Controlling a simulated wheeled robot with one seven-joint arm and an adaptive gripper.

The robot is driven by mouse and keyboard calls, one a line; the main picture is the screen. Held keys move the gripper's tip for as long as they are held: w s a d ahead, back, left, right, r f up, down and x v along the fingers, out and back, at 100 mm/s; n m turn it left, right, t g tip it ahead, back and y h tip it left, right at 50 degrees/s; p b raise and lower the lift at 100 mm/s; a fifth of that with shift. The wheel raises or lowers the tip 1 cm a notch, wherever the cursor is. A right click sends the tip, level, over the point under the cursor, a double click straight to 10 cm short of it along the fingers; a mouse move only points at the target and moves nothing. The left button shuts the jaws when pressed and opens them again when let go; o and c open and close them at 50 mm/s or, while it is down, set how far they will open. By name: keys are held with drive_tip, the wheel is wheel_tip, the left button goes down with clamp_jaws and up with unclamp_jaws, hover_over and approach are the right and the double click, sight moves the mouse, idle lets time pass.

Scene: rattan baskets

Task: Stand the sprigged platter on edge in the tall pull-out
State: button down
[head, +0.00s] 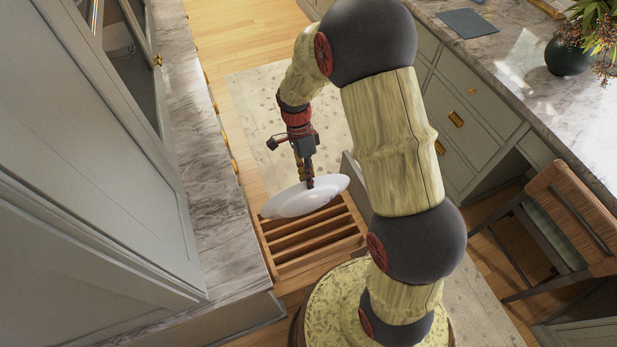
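The platter (298,201) is white and oval. It is tilted, with its long side running left to right, and hangs over the far end of the pull-out; no sprig pattern can be made out. My gripper (308,184) points down and is shut on the platter's upper, far edge. The tall pull-out (356,175) is open from the left counter, with wooden slats (318,243) and slots between them. The platter hides the far slats. I cannot tell whether its lower edge touches them.
A marble counter (215,215) borders the pull-out on the left, below grey cabinets (85,150). Across a rug (255,110) stand a second marble counter (525,70) and a wooden chair (560,220). My arm hides some of the floor to the pull-out's right.

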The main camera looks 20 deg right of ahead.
sight(310, 204)
drive_tip(key=shift+w+f+b, duration=0.1)
drive_tip(key=shift+f+b, duration=1.5)
drive_tip(key=shift+f, duration=1.85)
drive_tip(key=shift+s, duration=0.7)
drive_tip(key=shift+p, duration=0.6)
drive_tip(key=shift+f+b, duration=1.1)
drive_tip(key=shift+f, duration=1.15)
drive_tip(key=shift+w, duration=0.65)
idle(0.3)
